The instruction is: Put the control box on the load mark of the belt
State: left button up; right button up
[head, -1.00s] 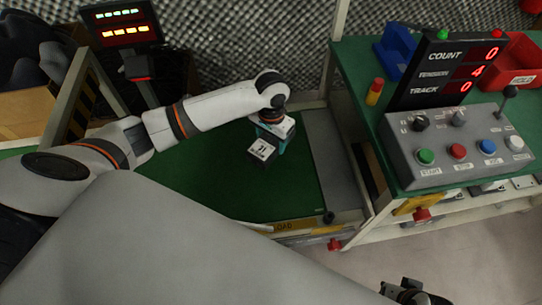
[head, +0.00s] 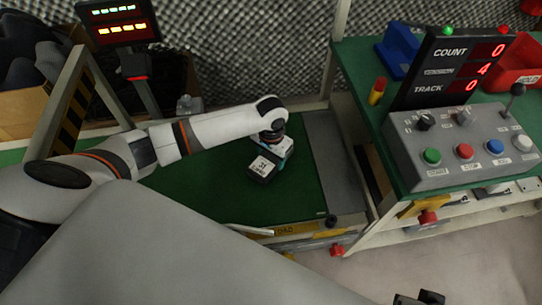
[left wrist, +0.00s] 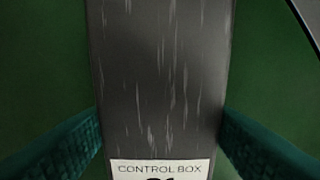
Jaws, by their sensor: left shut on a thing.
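The control box (head: 262,168) is a dark block with a white label. My left gripper (head: 273,153) is shut on it over the green belt (head: 210,195). In the left wrist view the scuffed grey control box (left wrist: 165,75) stands between the two teal fingers (left wrist: 160,145), with its label at the bottom edge. I cannot tell whether its underside touches the belt. A yellow load label (head: 287,230) is at the belt's front edge, partly hidden by my arm. My right gripper (head: 420,298) is at the bottom edge, cut off, its jaws unclear.
A green-topped bench (head: 365,100) stands right of the belt, with a grey button panel (head: 460,150), a count display (head: 455,70), a blue bin (head: 400,48) and a red bin (head: 518,65). A lit display post (head: 120,25) stands at the back left. Grey foam walls the back.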

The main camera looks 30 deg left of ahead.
aim_at(271, 157)
pick_arm(q)
jog(key=o, duration=1.2)
jog(key=shift+f, duration=0.1)
notch_tip(271, 157, up, 4)
jog(key=shift+r+p, duration=0.1)
jog(key=shift+p, duration=0.65)
notch_tip(271, 157, up, 8)
jog(key=p, duration=0.2)
pick_arm(e)
jog(key=s+x, duration=0.1)
jog(key=x, duration=0.7)
jog(key=shift+f+g, duration=0.3)
jog(key=shift+f, duration=0.2)
pick_arm(q)
jog(key=shift+d, duration=0.1)
pick_arm(e)
jog(key=shift+w, duration=0.1)
